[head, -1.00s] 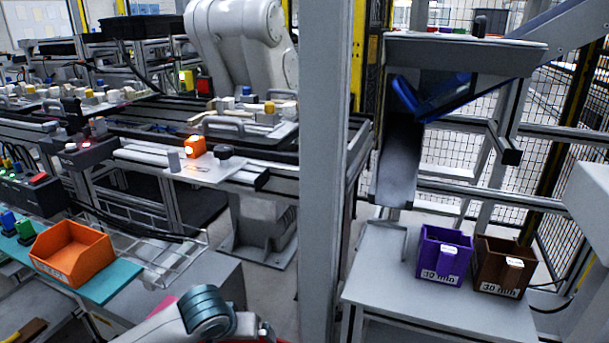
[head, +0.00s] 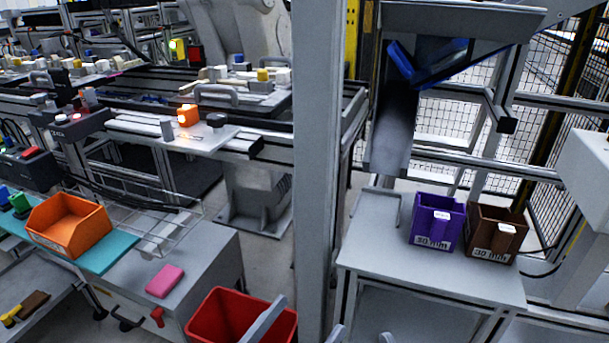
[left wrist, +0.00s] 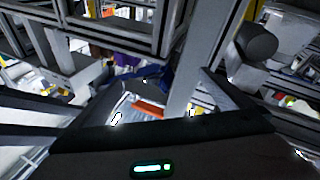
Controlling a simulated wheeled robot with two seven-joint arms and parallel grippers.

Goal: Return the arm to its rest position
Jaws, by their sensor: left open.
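My left gripper (head: 309,315) shows at the bottom edge of the head view, with pale grey fingers apart. One finger crosses in front of the red bin; most of the arm is below the frame. In the left wrist view the open, spread fingers of the left gripper (left wrist: 160,95) frame the scene above its dark body. I see nothing held between them. Another small grey tip shows at the bottom edge, right of the pillar; I cannot tell what it belongs to.
A red bin (head: 225,316) stands low beside the grey pillar (head: 318,150). A pink block (head: 165,281) lies on a grey cabinet, near an orange bin (head: 70,222). Purple (head: 436,226) and brown (head: 494,234) bins stand on the right table (head: 400,262).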

